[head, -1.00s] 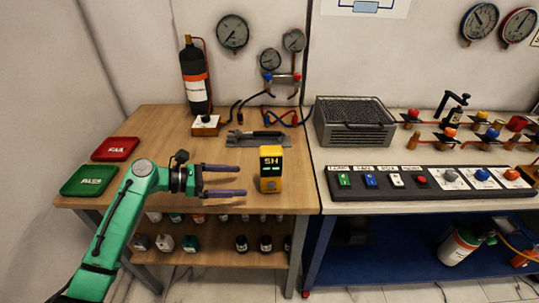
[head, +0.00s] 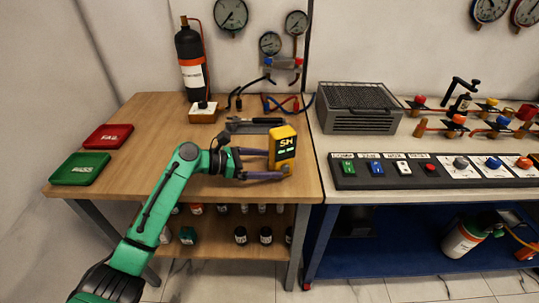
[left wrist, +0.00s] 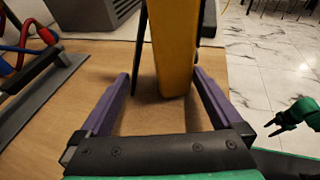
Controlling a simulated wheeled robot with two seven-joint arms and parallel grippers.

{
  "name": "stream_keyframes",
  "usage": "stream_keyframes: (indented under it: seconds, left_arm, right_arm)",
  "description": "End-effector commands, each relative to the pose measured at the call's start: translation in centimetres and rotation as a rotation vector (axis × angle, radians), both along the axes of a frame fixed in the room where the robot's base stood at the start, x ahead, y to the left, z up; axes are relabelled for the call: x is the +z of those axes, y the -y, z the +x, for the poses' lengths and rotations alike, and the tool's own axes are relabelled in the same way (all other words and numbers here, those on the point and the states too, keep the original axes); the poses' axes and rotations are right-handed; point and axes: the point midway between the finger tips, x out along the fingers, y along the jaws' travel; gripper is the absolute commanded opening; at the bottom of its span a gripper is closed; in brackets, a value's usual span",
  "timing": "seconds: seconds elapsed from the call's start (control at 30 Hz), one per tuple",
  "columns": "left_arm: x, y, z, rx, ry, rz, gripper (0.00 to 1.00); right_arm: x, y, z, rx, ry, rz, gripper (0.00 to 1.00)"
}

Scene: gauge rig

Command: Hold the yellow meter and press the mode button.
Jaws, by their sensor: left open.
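The yellow meter (head: 283,146) is near the right end of the wooden table, its lit display facing the head camera. It looks turned and leaning slightly in the head view; its lower front is partly hidden by a finger. An orange round part shows low on it, but I cannot tell if this is the mode button. My left gripper (head: 279,164) is open, with purple fingers reaching either side of the meter. In the left wrist view the meter (left wrist: 174,45) stands between the fingertips, closer to the right finger.
A grey tray with tools (head: 255,125) lies behind the meter, with a gas bottle (head: 190,62) further back. Red (head: 108,136) and green (head: 80,168) pads are at the left. A switch panel (head: 435,170) and grey box (head: 357,107) are on the right bench. The table's middle is clear.

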Motion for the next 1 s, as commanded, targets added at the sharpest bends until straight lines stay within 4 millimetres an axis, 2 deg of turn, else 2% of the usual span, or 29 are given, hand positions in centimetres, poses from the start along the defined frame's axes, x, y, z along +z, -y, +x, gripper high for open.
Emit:
stream_keyframes:
  seconds: [0.1, 0.13, 0.2, 0.27, 0.3, 0.37, 0.4, 1.0]
  left_arm:
    - [-0.07, -0.02, 0.00, 0.000, 0.000, 0.000, 1.00]
    - [-0.07, -0.03, 0.00, 0.000, 0.000, 0.001, 0.92]
    - [-0.08, -0.04, 0.00, 0.000, 0.000, 0.001, 0.69]
    - [-0.10, -0.05, -0.01, 0.000, 0.000, 0.001, 0.68]
    - [-0.10, -0.05, -0.02, 0.000, 0.000, 0.001, 0.68]
    - [-0.11, -0.06, -0.02, 0.000, 0.000, 0.001, 0.68]
    - [-0.12, -0.06, -0.02, 0.000, 0.000, 0.001, 0.68]
    - [-0.19, -0.08, -0.06, 0.000, -0.003, 0.002, 0.68]
  right_arm:
    - [-0.05, 0.01, 0.00, 0.000, 0.000, 0.000, 0.50]
    - [-0.05, 0.01, 0.00, 0.000, 0.000, 0.000, 0.50]
    - [-0.06, 0.00, 0.00, 0.000, 0.000, 0.000, 0.50]
    - [-0.06, 0.00, -0.01, 0.000, 0.000, 0.000, 0.46]
    - [-0.06, 0.00, -0.01, 0.000, 0.000, 0.000, 0.31]
    - [-0.06, 0.00, -0.03, 0.000, 0.000, 0.000, 0.08]
    - [-0.06, 0.00, -0.03, 0.000, 0.000, 0.000, 0.00]
    - [-0.08, -0.01, -0.09, 0.001, -0.002, -0.001, 0.00]
